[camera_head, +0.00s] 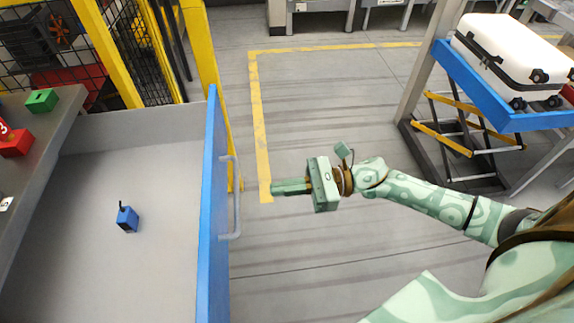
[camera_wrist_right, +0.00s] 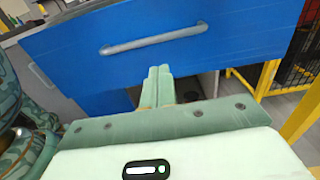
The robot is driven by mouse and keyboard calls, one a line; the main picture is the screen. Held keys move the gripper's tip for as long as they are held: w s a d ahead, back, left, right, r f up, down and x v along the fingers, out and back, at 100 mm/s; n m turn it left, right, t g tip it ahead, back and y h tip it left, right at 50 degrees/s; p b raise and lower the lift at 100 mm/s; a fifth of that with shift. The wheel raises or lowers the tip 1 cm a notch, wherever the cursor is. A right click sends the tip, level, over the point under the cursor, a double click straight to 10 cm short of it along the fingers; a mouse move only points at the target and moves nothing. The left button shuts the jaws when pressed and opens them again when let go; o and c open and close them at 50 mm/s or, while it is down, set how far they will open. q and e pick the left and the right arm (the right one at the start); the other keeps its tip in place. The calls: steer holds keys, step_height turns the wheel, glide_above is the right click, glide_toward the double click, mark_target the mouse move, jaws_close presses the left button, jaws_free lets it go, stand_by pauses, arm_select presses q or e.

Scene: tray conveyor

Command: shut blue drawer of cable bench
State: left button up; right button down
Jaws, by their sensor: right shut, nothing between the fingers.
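The blue drawer (camera_head: 212,215) stands pulled out at the left of the head view, with its grey inside showing. Its blue front faces right and carries a grey bar handle (camera_head: 237,195). In the right wrist view the blue front and its handle (camera_wrist_right: 153,38) fill the upper part. My right gripper (camera_head: 276,188) is shut and empty. It points at the drawer front from the right, a short way off the handle and apart from it. In the wrist view its fingertips (camera_wrist_right: 160,71) show below the handle. My left gripper is not in view.
A small blue box-like object (camera_head: 128,218) lies inside the drawer. A green block (camera_head: 41,100) and a red block (camera_head: 14,143) sit on the bench top. Yellow posts (camera_head: 205,70) stand behind the drawer. Open floor lies right of it.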

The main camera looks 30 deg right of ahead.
mark_target(221, 196)
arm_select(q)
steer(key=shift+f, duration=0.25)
arm_select(e)
steer(key=x, duration=1)
steer(key=shift+d, duration=0.1)
